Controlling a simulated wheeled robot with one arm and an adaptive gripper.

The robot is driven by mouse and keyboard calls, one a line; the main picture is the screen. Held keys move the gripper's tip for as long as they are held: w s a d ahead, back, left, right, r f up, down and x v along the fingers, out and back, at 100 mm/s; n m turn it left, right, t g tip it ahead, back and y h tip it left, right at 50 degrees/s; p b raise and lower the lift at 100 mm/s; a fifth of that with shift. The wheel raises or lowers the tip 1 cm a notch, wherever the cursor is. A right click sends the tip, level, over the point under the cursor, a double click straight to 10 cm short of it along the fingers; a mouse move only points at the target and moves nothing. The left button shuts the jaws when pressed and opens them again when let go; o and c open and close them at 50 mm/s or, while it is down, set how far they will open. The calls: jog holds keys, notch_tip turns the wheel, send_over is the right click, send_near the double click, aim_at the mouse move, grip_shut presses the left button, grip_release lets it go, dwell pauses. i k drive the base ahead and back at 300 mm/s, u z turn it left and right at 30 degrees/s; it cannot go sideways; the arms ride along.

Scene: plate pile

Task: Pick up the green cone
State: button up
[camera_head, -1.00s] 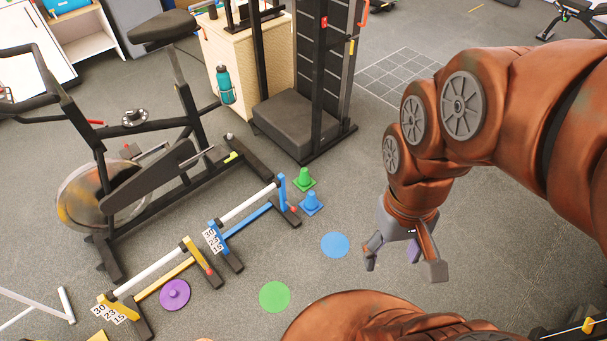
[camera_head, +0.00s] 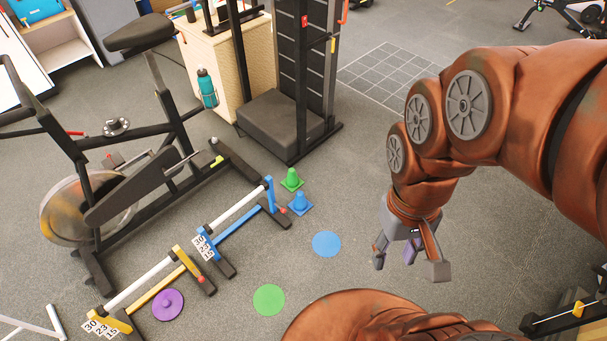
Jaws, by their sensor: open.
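A small green cone (camera_head: 291,181) stands upright on the grey floor, close to the end of the blue hurdle. A blue cone (camera_head: 300,203) stands just in front of it. My gripper (camera_head: 408,262) is open and empty, with its fingers pointing down. It is to the right of and nearer than the green cone, well apart from it.
A blue hurdle (camera_head: 236,216) and a yellow hurdle (camera_head: 160,285) stand left of the cones. An exercise bike (camera_head: 140,190) is farther left. A black weight machine (camera_head: 280,125) stands behind. Flat blue (camera_head: 327,244), green (camera_head: 269,300) and purple (camera_head: 168,305) discs lie on the floor.

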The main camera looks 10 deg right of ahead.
aim_at(292, 183)
jog(key=z, duration=1.15)
jog(key=i, duration=3.55)
jog(key=u, duration=4.85)
